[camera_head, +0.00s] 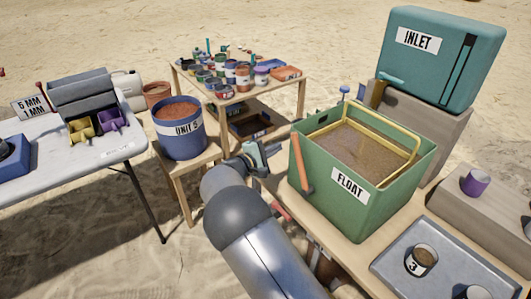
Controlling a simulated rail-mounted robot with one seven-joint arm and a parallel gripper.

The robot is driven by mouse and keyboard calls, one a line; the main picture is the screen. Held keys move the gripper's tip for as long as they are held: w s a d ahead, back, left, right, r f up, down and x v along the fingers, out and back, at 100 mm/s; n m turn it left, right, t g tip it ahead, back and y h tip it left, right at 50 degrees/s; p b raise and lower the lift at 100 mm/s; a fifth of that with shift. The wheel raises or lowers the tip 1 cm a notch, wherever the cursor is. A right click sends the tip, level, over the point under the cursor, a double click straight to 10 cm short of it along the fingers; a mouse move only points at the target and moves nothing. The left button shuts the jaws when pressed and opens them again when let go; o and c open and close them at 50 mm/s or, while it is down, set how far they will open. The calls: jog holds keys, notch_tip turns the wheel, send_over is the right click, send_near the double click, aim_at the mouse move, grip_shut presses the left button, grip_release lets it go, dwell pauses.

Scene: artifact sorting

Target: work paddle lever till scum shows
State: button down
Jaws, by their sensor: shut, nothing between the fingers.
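The green tank marked FLOAT (398,193) stands on a wooden table, filled with murky brown water (360,152). Some lighter specks show on the water, but I cannot tell whether they are scum. An orange lever (301,160) stands nearly upright against the tank's left side, tilted slightly. A yellow frame (385,125) spans the top of the tank. My gripper (268,153) is shut and empty, just left of the orange lever. A small gap seems to separate them. My arm hides part of the table's left edge.
A blue bucket marked UNIT 5 (181,140) stands on a stool left of my gripper. A teal INLET tank (440,62) sits behind FLOAT. A grey tray (393,262) with cups lies at the front right. A table of pots (291,86) stands behind.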

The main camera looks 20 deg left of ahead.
aim_at(290, 140)
jog(key=x, duration=0.3)
jog(key=shift+w+d, duration=0.1)
jog(key=shift+w, duration=0.1)
jog(key=s+d, duration=0.1)
jog(key=s+d+r+p, duration=0.1)
jog(key=shift+s+d+r, duration=0.3)
jog(key=shift+s, duration=0.15)
